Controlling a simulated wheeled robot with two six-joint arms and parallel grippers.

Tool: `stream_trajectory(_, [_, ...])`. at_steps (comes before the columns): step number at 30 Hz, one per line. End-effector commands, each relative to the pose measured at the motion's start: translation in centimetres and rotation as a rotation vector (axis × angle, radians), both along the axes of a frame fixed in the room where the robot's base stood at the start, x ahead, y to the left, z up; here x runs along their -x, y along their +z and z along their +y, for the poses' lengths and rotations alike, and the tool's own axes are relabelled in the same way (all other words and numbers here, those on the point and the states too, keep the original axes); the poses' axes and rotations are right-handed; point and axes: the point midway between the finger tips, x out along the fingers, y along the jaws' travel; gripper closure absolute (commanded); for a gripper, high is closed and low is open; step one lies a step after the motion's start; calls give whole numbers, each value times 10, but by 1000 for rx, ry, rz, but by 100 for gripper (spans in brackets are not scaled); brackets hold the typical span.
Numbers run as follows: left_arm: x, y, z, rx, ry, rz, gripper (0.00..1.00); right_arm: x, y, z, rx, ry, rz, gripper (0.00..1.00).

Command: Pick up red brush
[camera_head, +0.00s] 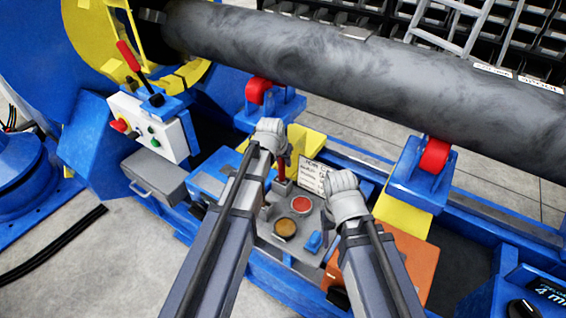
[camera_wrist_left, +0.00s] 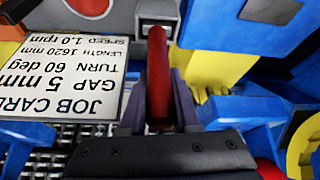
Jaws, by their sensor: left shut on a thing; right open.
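The red brush (camera_wrist_left: 158,70) shows in the left wrist view as a long red handle between my two dark fingers. In the head view a short red upright part of it (camera_head: 281,170) shows just below my left gripper (camera_head: 280,155), above the grey control panel. My left gripper is shut on the handle, and its fingers show on either side of it in the left wrist view (camera_wrist_left: 158,108). The far end of the brush is unclear. My right gripper (camera_head: 345,205) is open, to the right of the panel; its fingertips are mostly hidden.
A job card (camera_head: 312,176) stands just right of the brush. The panel carries a red button (camera_head: 300,204), an amber button (camera_head: 285,228) and a blue switch (camera_head: 314,242). A large grey pipe (camera_head: 350,65) lies behind on red rollers (camera_head: 434,156). An orange plate (camera_head: 410,260) is at right.

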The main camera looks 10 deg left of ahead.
Motion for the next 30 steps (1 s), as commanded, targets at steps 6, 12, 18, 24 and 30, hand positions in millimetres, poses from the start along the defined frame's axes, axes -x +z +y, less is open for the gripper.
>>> stream_trajectory(6, [0,32,0,0,0,0,100,0,32,0,0,0,0,40])
stream_trajectory(12, [0,64,0,0,0,0,100,0,64,0,0,-1,0,40])
stream_trajectory(18, [0,88,0,0,0,0,100,0,88,0,0,-1,0,40])
stream_trajectory(24, [0,93,0,0,0,0,100,0,93,0,0,-1,0,40])
stream_trajectory(30, [0,109,0,0,0,0,100,0,109,0,0,-1,0,40])
